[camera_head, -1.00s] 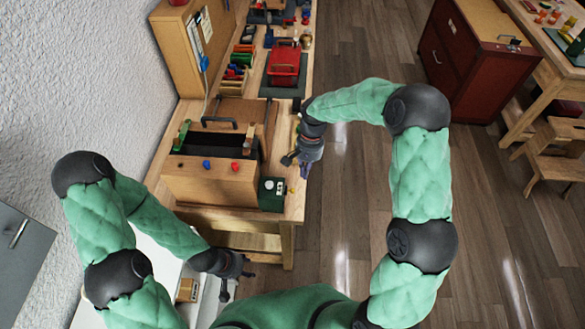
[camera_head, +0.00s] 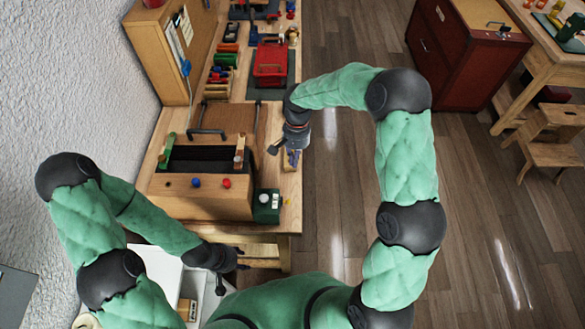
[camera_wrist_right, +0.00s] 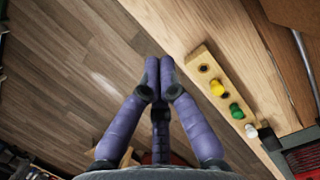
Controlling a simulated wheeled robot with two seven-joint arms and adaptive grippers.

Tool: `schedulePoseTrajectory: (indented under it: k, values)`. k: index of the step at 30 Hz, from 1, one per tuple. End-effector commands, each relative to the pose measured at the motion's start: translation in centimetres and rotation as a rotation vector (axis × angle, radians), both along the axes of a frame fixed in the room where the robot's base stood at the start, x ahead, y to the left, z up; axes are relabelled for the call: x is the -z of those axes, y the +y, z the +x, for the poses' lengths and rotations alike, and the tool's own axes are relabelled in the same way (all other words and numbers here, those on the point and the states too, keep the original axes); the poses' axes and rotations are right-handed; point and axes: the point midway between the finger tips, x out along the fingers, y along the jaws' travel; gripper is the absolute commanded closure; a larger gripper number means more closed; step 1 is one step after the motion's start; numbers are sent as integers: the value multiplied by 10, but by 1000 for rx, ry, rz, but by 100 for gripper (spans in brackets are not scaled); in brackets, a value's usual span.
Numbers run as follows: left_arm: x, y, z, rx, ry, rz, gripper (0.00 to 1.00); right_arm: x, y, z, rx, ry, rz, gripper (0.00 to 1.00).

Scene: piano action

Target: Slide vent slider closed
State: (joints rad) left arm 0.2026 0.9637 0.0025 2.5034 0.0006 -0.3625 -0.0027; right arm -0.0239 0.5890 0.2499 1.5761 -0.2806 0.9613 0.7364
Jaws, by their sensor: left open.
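A wooden box (camera_head: 205,199) with a dark open top stands on the workbench. A blue knob (camera_head: 196,183) and a red knob (camera_head: 227,183) sit on its front. I cannot tell for sure which part is the vent slider. My right gripper (camera_head: 279,149) is beside the box's right side, at the bench edge. In the right wrist view its purple fingers (camera_wrist_right: 159,68) are together with nothing visible between them. They are apart from a wooden strip (camera_wrist_right: 203,68) with yellow, green and white pegs. My left gripper (camera_head: 240,258) is open and empty, low in front of the bench.
A dark green block (camera_head: 267,205) with a white knob is right of the box. A red case (camera_head: 270,65) and several tools lie farther back on the bench. A red cabinet (camera_head: 460,60) and a stool (camera_head: 550,140) stand to the right. Open floor lies between.

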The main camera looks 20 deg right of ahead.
Motion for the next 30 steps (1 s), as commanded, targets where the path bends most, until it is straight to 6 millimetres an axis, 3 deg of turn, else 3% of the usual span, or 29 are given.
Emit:
schedulePoseTrajectory:
  k: [14,21,30]
  values:
    - [9,0,0,0,0,0,52,87,10,-20,-1,7,0,100]
    - [9,0,0,0,0,0,52,87,24,-46,-2,2,0,100]
    - [9,0,0,0,0,0,52,88,28,-53,1,2,1,100]
